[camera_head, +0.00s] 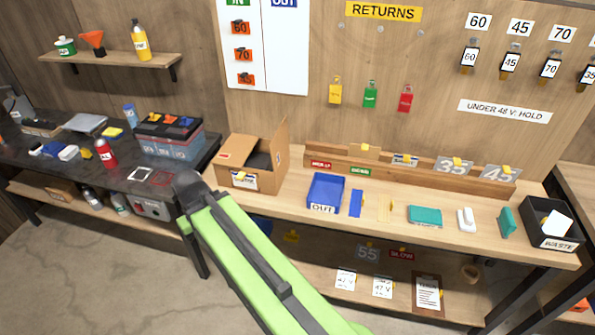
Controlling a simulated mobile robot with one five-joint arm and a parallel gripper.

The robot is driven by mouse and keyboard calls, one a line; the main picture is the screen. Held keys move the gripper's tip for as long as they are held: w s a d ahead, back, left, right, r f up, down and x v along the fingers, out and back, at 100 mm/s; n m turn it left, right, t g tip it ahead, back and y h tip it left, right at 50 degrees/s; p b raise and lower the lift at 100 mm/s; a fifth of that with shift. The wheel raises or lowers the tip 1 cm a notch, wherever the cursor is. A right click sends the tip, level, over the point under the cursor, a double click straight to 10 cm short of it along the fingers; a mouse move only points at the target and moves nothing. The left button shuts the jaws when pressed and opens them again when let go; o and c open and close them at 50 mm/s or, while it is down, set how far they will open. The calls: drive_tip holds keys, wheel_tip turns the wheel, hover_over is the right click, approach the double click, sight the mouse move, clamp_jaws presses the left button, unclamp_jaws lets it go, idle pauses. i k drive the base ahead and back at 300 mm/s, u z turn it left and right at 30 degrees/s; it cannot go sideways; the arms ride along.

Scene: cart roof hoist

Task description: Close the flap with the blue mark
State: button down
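A case with clear blue-grey sides (172,146) stands on the dark bench at the left. Its dark top carries small orange, yellow and blue marks, with the blue mark (186,121) at the right end. The part under the blue mark looks flat, but it is too small to tell whether it is an open or shut flap. An open cardboard box (262,181) stands to the right, with raised flaps and a small label on its front. My green arm reaches up from the bottom, its dark joint ending below the case. My gripper cannot be seen.
On the dark bench are a red bottle (105,152) and a blue bottle (130,114). The wooden bench holds a blue OUT tray (325,192), several small items and a black WASTE bin (552,226). A shelf (110,60) hangs above. Grey floor is clear at lower left.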

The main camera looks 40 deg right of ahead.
sight(278, 146)
drive_tip(key=u, duration=0.3)
drive_tip(key=k, duration=0.15)
drive_tip(key=z, duration=1.1)
drive_tip(key=k, duration=1.05)
drive_tip(key=u, duration=0.6)
drive_tip(key=i, duration=1.4)
drive_tip(key=u, duration=0.85)
